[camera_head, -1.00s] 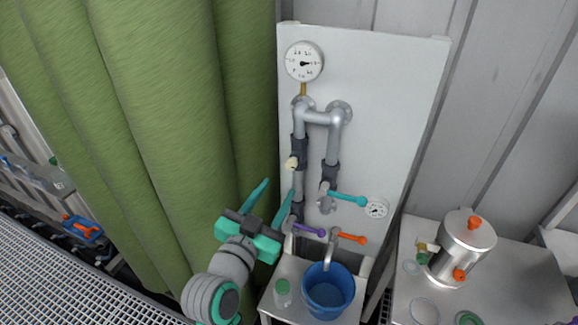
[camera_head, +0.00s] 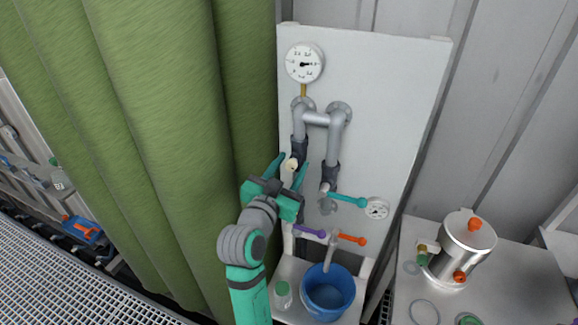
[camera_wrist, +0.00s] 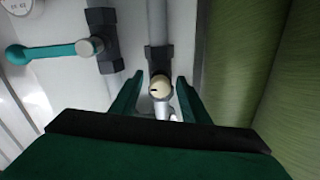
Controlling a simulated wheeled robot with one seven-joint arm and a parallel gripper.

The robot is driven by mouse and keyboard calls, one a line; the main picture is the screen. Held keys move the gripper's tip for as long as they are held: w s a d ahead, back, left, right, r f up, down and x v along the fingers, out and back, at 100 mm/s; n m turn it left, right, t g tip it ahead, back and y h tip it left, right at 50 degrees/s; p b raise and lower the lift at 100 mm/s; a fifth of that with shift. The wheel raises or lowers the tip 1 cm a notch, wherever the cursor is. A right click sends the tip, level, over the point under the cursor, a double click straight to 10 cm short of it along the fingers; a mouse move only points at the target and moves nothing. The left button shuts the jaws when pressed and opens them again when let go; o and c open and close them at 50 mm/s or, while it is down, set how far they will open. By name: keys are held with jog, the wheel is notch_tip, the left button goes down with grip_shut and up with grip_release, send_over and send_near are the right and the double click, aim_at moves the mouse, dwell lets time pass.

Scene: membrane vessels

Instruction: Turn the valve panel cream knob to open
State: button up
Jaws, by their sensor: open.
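The cream knob (camera_head: 291,164) sits on the left grey pipe of the white valve panel (camera_head: 385,110). In the wrist view the cream knob (camera_wrist: 160,88) shows a small dark mark on its face and lies between my two fingers. My gripper (camera_head: 289,164) is open, with one green finger on each side of the knob. It also shows in the wrist view (camera_wrist: 157,90), with a gap visible on both sides of the knob. I cannot tell how deep the fingertips reach along the knob.
A teal lever (camera_head: 346,199) is on the right pipe, near a small gauge (camera_head: 377,208). A purple lever (camera_head: 309,231) and an orange lever (camera_head: 351,239) are below, above a blue bucket (camera_head: 327,292). A green curtain (camera_head: 150,130) hangs close on the left.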

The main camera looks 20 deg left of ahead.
jog(key=shift+s+a, duration=0.1)
jog(key=shift+a, duration=0.15)
jog(key=shift+c, duration=1.3)
jog(key=shift+d, duration=0.35)
grip_shut()
jog(key=c, duration=0.8)
grip_release()
jog(key=shift+a, duration=0.3)
jog(key=shift+d, duration=0.25)
